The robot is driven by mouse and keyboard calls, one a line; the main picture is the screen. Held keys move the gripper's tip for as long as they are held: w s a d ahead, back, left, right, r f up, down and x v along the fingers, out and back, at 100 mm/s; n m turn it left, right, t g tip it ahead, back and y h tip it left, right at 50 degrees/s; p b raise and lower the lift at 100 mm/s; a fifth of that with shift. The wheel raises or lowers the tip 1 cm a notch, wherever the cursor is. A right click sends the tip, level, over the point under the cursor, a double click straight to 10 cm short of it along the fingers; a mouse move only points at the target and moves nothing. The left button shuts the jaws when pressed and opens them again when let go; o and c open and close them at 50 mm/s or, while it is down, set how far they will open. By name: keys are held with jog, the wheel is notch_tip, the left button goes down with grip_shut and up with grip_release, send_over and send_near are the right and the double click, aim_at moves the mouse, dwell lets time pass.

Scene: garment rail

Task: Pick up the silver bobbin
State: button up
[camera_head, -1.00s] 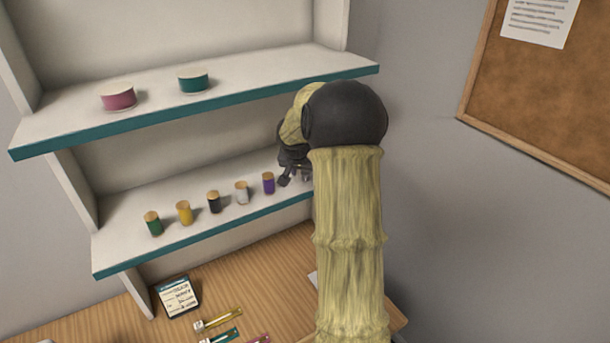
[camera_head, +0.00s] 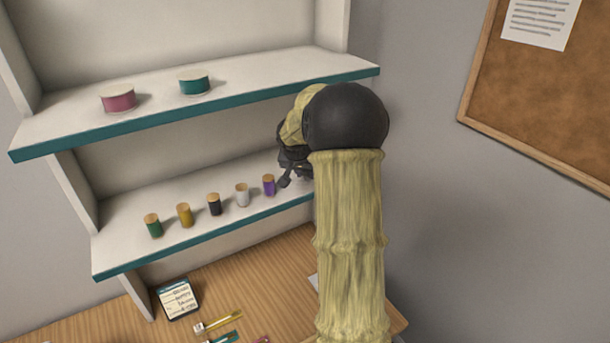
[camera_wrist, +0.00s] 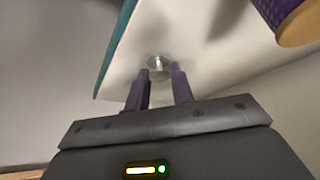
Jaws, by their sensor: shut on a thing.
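The silver bobbin (camera_wrist: 158,62) is a small shiny disc in the wrist view, at the tips of my gripper (camera_wrist: 160,73). The two dark fingers stand one on each side of it, and my gripper is shut on it. The white shelf surface lies behind the bobbin; I cannot tell whether the two touch. In the head view, my gripper (camera_head: 285,180) is at the right end of the lower shelf, just right of the purple spool (camera_head: 269,185). The bobbin is hidden there behind my arm and gripper.
The purple spool (camera_wrist: 287,15) is close at the wrist view's upper right. White (camera_head: 242,195), black (camera_head: 214,204), yellow (camera_head: 185,215) and green (camera_head: 153,225) spools line the lower shelf (camera_head: 190,240). The upper shelf (camera_head: 250,93) overhangs it. A corkboard (camera_head: 550,100) hangs right.

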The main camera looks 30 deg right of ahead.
aim_at(305, 177)
notch_tip(305, 177, up, 3)
jog(key=shift+f+b, duration=0.15)
jog(key=shift+b, duration=0.45)
jog(key=shift+s+a+r, duration=0.2)
jog(key=s+a+b, duration=0.8)
jog(key=s+a, duration=0.3)
jog(key=a, duration=0.2)
jog(key=shift+s, duration=0.35)
jog(key=shift+r, duration=0.1)
